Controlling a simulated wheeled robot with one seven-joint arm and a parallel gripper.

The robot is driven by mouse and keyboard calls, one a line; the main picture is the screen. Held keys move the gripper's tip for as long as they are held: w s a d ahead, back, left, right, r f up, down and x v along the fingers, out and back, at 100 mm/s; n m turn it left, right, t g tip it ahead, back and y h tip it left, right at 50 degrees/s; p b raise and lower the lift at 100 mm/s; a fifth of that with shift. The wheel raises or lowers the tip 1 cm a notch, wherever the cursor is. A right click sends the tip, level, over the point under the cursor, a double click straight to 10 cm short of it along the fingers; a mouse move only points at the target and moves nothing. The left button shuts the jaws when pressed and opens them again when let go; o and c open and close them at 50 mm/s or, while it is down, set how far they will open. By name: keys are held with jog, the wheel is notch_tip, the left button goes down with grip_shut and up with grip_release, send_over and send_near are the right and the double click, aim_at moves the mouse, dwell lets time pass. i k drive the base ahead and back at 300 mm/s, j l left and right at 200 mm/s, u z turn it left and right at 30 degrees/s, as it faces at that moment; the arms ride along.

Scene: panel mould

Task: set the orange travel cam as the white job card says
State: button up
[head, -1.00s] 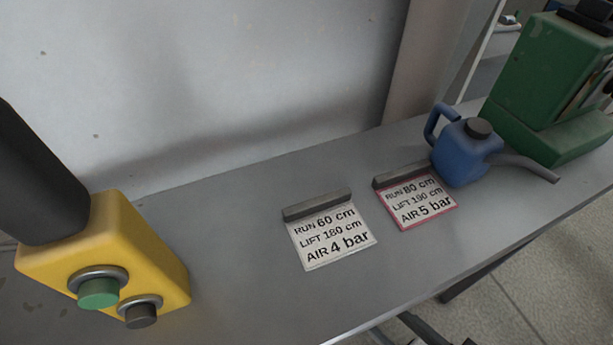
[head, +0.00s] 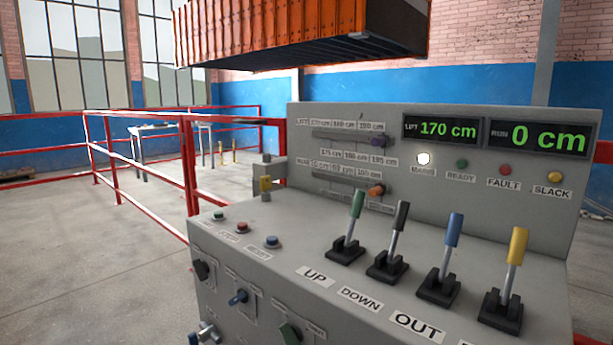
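The orange travel cam (head: 376,190) is a small knob on the lower slot (head: 335,177) of the grey control panel, marked RUN. It sits near the slot's right end, by a label that seems to read 100 cm; the small labels are hard to read. A purple cam (head: 378,141) sits near the right end of the upper slot, marked LIFT. The run display (head: 540,136) shows 0 cm and the lift display (head: 440,129) shows 170 cm. The white job card is out of view now; one second ago it read RUN 60 cm, LIFT 180 cm, AIR 4 bar. My gripper is not in view.
Levers with green (head: 357,205), black (head: 401,216), blue (head: 453,231) and yellow (head: 517,246) handles stand on the desk before the slots. The white lamp (head: 423,158) is lit. An orange ribbed load (head: 300,35) hangs behind. Red railings (head: 187,165) run at left; open floor lies there.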

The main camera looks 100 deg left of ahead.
aim_at(378, 189)
jog(key=u, duration=2.3)
